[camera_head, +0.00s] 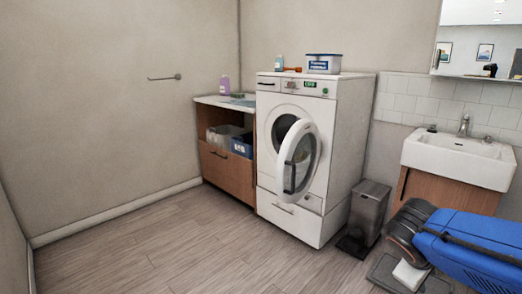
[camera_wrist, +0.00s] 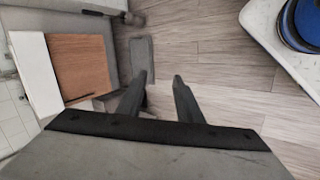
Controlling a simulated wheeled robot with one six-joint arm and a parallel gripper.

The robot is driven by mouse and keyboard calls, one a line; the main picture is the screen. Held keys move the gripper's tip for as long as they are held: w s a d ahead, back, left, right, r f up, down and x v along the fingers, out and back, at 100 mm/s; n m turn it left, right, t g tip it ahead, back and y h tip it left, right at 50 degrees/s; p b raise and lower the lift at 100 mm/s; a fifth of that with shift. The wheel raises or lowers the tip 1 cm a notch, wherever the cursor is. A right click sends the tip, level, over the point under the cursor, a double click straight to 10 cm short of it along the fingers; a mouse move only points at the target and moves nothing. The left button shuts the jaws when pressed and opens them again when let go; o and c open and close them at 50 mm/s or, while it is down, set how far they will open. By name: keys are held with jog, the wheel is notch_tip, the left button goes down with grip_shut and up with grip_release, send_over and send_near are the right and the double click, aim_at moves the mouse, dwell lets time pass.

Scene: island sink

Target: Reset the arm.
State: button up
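My arm (camera_head: 465,245), with a blue link and a dark grey joint, reaches in from the lower right of the head view, in front of the sink cabinet. In the wrist view my gripper (camera_wrist: 160,77) shows two dark fingers with a clear gap between them. It is open, and nothing is between the fingers. Wooden floor lies beyond the fingertips. In the head view the fingers cannot be made out clearly.
A white washing machine (camera_head: 300,150) stands with its round door (camera_head: 298,160) swung open. A grey bin (camera_head: 369,212) stands between it and the white sink (camera_head: 455,160). A wooden cabinet (camera_head: 228,175) is to the left. The floor (camera_head: 150,245) at left is clear.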

jog(key=s+a+m+t+y, duration=0.1)
jog(key=s+a+m+y, duration=0.5)
jog(key=a, duration=0.4)
jog(key=shift+s+a+r, duration=0.15)
jog(key=shift+a+r, duration=0.15)
